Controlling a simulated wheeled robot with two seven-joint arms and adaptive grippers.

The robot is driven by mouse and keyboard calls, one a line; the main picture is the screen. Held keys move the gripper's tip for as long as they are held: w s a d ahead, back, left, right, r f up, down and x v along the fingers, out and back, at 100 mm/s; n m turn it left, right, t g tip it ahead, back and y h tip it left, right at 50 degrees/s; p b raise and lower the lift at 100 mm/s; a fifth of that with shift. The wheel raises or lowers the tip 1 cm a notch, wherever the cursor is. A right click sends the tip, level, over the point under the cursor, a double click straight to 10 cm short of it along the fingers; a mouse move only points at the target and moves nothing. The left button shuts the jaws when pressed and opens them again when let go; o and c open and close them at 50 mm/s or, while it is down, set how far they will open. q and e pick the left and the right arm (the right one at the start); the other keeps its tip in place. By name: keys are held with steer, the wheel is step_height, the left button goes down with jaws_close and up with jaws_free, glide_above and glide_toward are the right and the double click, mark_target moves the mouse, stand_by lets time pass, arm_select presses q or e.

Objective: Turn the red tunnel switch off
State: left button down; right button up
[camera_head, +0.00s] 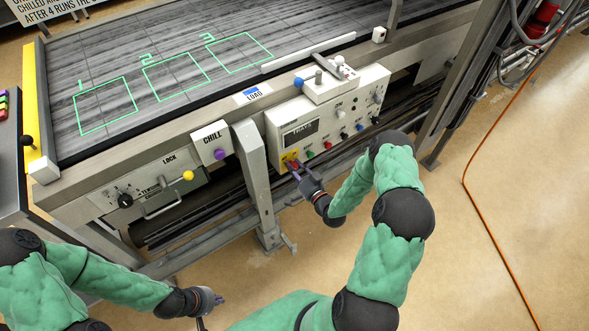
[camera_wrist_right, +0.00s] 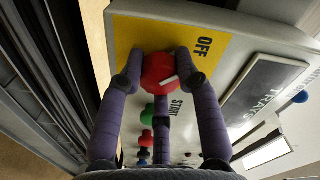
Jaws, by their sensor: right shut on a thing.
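The red switch knob (camera_wrist_right: 158,70) sits on a yellow plate (camera_wrist_right: 134,33) with the word OFF beside it. A short white mark on the knob lies aslant and points roughly toward the OFF side. My right gripper (camera_head: 296,168) is at the lower left of the control panel (camera_head: 345,105). In the right wrist view, the purple fingers of my right gripper (camera_wrist_right: 157,72) are closed around the knob. In the head view the fingers mostly hide the knob. My left gripper (camera_head: 214,302) hangs low at the bottom, away from the panel; its opening is unclear.
A green START button (camera_wrist_right: 150,113) and other buttons line the panel beside the knob. A box with a blue ball lever (camera_head: 298,82) stands on top. The CHILL box (camera_head: 211,143) and LOCK panel (camera_head: 150,190) are to the left. A metal leg (camera_head: 254,180) stands nearby.

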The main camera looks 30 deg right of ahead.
steer(key=shift+d+n, duration=0.1)
steer(key=shift+n, duration=0.4)
steer(key=o, duration=1.2)
steer(key=shift+c, duration=0.2)
steer(key=s, duration=1.2)
steer(key=shift+d, duration=0.45)
steer(key=shift+w, duration=0.1)
